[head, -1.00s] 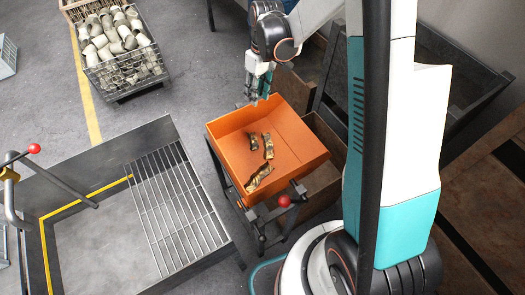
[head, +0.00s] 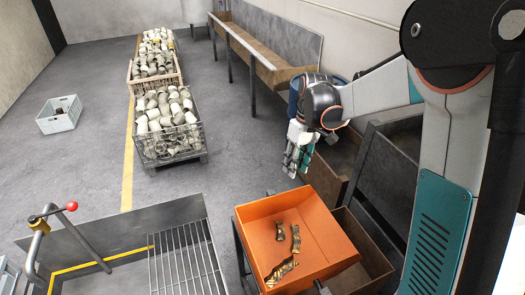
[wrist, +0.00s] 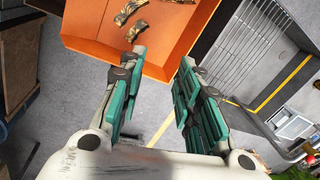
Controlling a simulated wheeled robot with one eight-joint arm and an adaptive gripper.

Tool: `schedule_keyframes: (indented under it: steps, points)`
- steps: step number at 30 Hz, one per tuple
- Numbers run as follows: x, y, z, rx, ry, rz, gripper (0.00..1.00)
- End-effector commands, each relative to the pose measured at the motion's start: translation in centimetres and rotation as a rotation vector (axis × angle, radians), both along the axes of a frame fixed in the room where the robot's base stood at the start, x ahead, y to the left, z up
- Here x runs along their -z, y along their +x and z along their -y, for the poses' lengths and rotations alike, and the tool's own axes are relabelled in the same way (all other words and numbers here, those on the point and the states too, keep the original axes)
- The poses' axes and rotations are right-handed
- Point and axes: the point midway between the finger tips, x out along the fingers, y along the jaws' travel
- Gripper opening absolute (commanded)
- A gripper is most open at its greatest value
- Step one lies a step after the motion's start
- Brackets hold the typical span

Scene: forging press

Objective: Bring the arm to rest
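My gripper (head: 300,160) hangs from my arm, pointing down, above and behind the far edge of the orange tray (head: 322,210). In the wrist view my gripper (wrist: 162,62) has its two teal fingers apart with nothing between them. The orange tray (wrist: 205,22) lies beyond the fingertips there. Several brown, bronze-looking metal parts lie in the tray, one of them a long piece (head: 281,271) near its front. My arm is bent at the elbow, with its forearm reaching left from my column.
A wire crate (head: 172,148) and a wooden crate (head: 158,84) of pale parts stand on the floor. A grey bin (head: 60,116) is at the left. A metal grate (head: 188,262) and red-knobbed lever (head: 71,206) are in front. A long trough (head: 262,62) lines the wall. Open floor lies between.

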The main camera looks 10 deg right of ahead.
Motion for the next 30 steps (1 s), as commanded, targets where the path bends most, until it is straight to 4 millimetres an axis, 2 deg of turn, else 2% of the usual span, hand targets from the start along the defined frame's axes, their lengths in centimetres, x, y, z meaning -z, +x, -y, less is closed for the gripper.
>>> schedule_keyframes:
  steps: [5,8,20,26,30]
  points:
    - [0.0,-0.5,-0.1,0.011,-0.005,0.013,0.31]
    - [0.0,-1.5,-0.2,0.034,-0.014,0.042,0.31]
    - [0.9,-8.8,-0.8,0.196,-0.054,0.243,0.31]
    - [2.8,-12.8,-0.9,0.276,-0.058,0.348,0.31]
    - [4.7,-15.6,-1.0,0.329,-0.053,0.423,0.31]
